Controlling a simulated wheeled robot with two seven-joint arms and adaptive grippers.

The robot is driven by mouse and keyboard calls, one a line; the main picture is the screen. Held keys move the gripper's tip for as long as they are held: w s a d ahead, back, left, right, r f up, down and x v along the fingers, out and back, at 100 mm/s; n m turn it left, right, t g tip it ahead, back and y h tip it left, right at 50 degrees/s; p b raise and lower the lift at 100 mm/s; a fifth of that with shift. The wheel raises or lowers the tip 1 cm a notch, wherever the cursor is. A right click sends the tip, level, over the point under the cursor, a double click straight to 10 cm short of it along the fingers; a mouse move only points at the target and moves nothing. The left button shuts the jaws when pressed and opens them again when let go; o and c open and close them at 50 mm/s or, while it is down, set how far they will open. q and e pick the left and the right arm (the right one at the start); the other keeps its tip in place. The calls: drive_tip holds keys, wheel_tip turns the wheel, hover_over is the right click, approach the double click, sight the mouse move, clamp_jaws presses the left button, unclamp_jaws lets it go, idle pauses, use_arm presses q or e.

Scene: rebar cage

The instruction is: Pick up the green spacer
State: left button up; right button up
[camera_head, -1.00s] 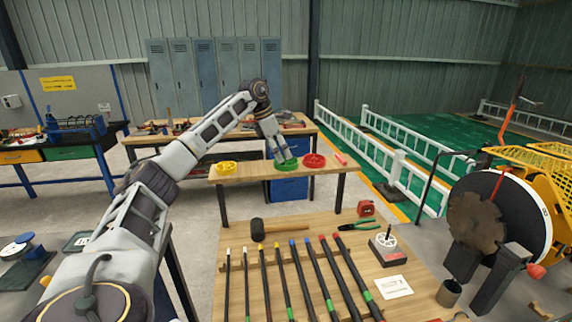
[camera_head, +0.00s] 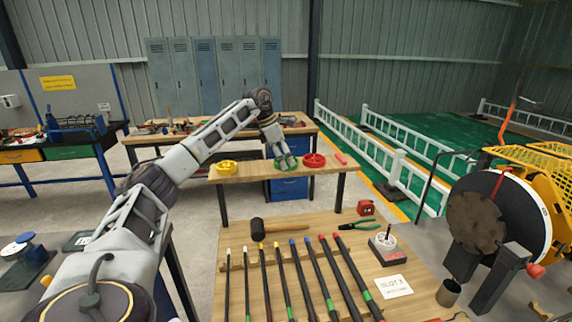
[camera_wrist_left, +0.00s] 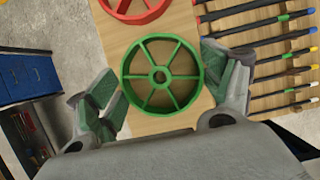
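The green spacer (camera_wrist_left: 162,75), a spoked wheel-shaped ring, lies flat on the narrow wooden shelf. In the head view the green spacer (camera_head: 278,166) is partly hidden by my left gripper (camera_head: 285,163), which points down over it. In the left wrist view my left gripper (camera_wrist_left: 168,88) is open. One finger is left of the ring's lower edge and the other is at its right side. The spacer lies between them; whether either finger touches it I cannot tell. My right gripper is not in view.
A yellow spacer (camera_head: 226,167) stands left of the green one and a red spacer (camera_head: 314,160) close on its right, on the same shelf (camera_head: 250,173). The front workbench (camera_head: 240,229) holds several rods, a mallet (camera_head: 274,227) and pliers (camera_head: 357,226).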

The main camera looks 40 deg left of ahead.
use_arm(q)
drive_tip(key=c, duration=0.3)
drive_tip(key=shift+c, duration=0.2)
drive_tip(key=shift+r, duration=0.1)
wheel_tip(320, 180, up, 10)
drive_tip(key=shift+p, duration=0.3)
idle(0.3)
drive_tip(key=shift+f, duration=0.2)
idle(0.7)
